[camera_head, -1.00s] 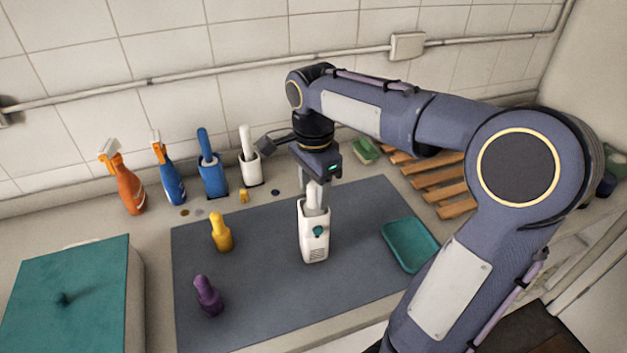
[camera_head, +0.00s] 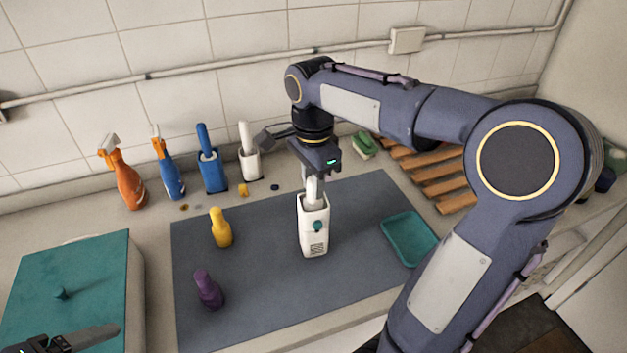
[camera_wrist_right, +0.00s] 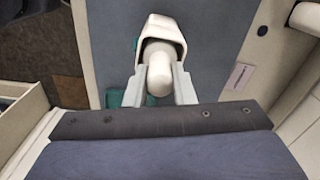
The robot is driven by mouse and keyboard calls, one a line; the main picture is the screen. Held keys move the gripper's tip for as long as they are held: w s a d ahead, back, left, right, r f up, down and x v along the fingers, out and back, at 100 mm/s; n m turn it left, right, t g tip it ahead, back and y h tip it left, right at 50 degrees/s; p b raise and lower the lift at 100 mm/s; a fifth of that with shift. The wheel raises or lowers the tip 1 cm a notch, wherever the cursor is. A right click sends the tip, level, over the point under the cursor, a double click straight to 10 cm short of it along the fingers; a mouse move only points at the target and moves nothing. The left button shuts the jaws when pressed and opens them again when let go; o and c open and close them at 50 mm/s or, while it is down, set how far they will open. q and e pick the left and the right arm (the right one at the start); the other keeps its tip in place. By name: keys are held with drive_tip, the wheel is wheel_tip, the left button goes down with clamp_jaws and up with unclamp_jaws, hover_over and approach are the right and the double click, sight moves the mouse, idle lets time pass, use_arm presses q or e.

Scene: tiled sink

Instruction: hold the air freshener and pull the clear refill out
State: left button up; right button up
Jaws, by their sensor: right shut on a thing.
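The white air freshener (camera_head: 314,240) stands upright on the dark grey mat, with a teal knob and a slotted front. The pale refill (camera_head: 314,194) sticks up out of its open top. My right gripper (camera_head: 314,183) is above the freshener, pointing down, shut on the refill. In the right wrist view, the refill's rounded end (camera_wrist_right: 158,80) lies between the two grey fingers, with the white housing (camera_wrist_right: 160,30) around its far side. The lower part of the refill is hidden inside the housing. Part of my left gripper (camera_head: 75,340) shows at the bottom left; its jaws are unclear.
The grey mat (camera_head: 265,280) bears a yellow bottle (camera_head: 220,230), a purple bottle (camera_head: 208,291) and a teal tray (camera_head: 409,240). Spray bottles (camera_head: 124,180) and brush holders stand along the wall. A teal-topped box (camera_head: 75,270) is at left, a wooden rack (camera_head: 435,175) at back right.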

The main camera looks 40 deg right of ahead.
use_arm(q)
drive_tip(key=w+d+n+g+h, duration=0.25)
drive_tip(key=w+d+n, duration=0.2)
drive_tip(key=d, duration=0.65)
drive_tip(key=n+h, duration=0.2)
drive_tip(key=n, duration=0.3)
approach(302, 241)
drive_tip(key=n, duration=0.1)
drive_tip(key=d+n+g, duration=0.1)
drive_tip(key=w+d+n, duration=0.1)
drive_tip(key=n, duration=0.1)
drive_tip(key=shift+d+f+y, duration=0.15)
drive_tip(key=shift+f+y, duration=0.1)
drive_tip(key=shift+f, duration=0.15)
drive_tip(key=shift+x, duration=5.1)
drive_tip(key=shift+s, duration=0.1)
drive_tip(key=c, duration=0.3)
drive_tip(key=o, duration=0.9)
